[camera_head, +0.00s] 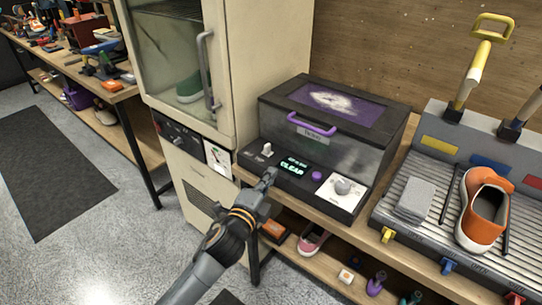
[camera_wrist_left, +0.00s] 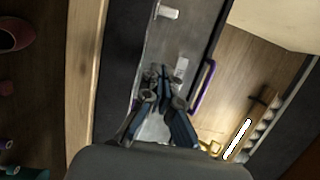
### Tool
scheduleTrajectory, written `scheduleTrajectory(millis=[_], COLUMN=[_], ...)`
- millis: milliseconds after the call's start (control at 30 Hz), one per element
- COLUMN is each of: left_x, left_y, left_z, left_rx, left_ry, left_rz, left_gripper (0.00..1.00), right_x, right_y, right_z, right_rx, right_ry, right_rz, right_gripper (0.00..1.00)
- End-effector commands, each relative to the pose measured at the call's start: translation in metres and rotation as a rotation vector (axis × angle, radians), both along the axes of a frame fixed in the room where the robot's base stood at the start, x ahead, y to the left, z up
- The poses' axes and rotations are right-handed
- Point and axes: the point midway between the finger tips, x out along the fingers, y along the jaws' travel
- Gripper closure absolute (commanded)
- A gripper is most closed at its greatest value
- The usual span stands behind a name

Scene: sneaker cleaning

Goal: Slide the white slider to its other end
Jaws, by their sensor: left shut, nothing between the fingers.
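The white slider (camera_head: 267,149) is a small upright white tab at the left end of the dark control panel (camera_head: 287,172) on the front of the cleaner box. My left gripper (camera_head: 268,178) is shut and empty. In the head view its tips appear just below the slider, near the panel's front edge, apart from the slider. In the left wrist view the shut fingers (camera_wrist_left: 160,90) point at the panel, with small white parts beyond them; I cannot tell which of these is the slider. My right gripper is out of view.
The panel also carries a lit green display (camera_head: 291,168), a purple button (camera_head: 317,176) and a dial (camera_head: 343,187). A cream cabinet (camera_head: 265,60) stands close on the left. A ribbed tray with an orange shoe (camera_head: 483,213) lies to the right.

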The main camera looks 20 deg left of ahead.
Motion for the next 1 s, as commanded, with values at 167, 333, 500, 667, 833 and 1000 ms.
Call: scheduleTrajectory(millis=[167,333,500,667,833,1000], left_x=[0.041,0.073,0.079,0.082,0.082,0.082], left_y=[-0.005,-0.005,0.020,0.029,0.031,0.031], left_z=[0.002,0.001,0.001,0.000,-0.001,-0.001], left_rx=[-0.004,-0.003,-0.001,-0.003,-0.005,-0.005], left_ry=[-0.001,0.001,0.002,0.002,0.003,0.003], left_rz=[0.000,0.001,0.001,0.000,0.000,0.000], left_gripper=[1.00,1.00,1.00,1.00,1.00,1.00], right_x=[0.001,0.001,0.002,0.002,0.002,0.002], right_y=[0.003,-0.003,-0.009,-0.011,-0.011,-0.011], right_z=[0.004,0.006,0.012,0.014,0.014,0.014], right_rx=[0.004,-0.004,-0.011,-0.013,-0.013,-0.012], right_ry=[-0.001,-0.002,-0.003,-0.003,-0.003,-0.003], right_rz=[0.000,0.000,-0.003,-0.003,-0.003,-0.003], right_gripper=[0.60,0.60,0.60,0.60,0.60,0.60])
